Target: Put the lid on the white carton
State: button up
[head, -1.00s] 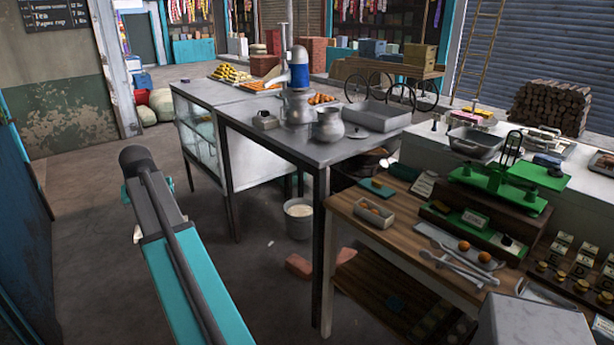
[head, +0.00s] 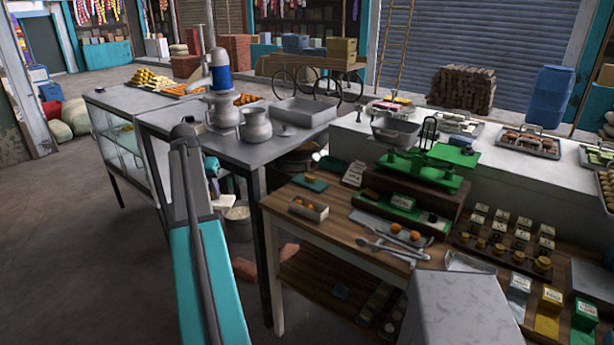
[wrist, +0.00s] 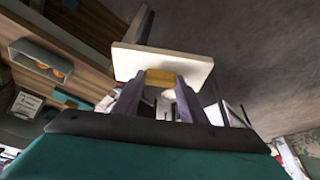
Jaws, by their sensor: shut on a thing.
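In the wrist view my gripper (wrist: 160,80) is shut on a flat cream-white slab with a yellow block under it, which I take for the lid (wrist: 165,62). The slab lies across the fingertips, with the yellow block between the fingers. In the head view my arm hides most of the gripper. A pale carton with a label (head: 519,290) stands at the lower right of the head view, beside a yellow one and a green one. I cannot tell for sure that it is the white carton. My gripper is far to its left.
The metal table (head: 225,150) holds a pot (head: 255,125) and a tray (head: 305,111). The wooden bench (head: 340,225) holds a small box with orange things (head: 308,209), utensils and a green scale (head: 430,165). A white bucket (head: 238,213) stands below.

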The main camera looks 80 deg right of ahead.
jog(key=s+d+m+g, duration=0.1)
jog(key=s+d+m, duration=0.2)
jog(key=s+d, duration=0.4)
jog(key=s+d+m+g+p, duration=0.1)
jog(key=s+d+m, duration=0.2)
jog(key=s, duration=2.1)
jog(key=d, duration=0.4)
jog(key=shift+s+d+r+m, duration=0.15)
jog(key=shift+s+r+m, duration=0.05)
jog(key=shift+s+m, duration=0.1)
jog(key=shift+w+f, duration=0.1)
jog(key=shift+f, duration=0.05)
jog(key=shift+f+b, duration=1.2)
jog(key=shift+f, duration=1.55)
jog(key=shift+f, duration=0.85)
jog(key=o, duration=1.7)
jog(key=shift+c, duration=0.2)
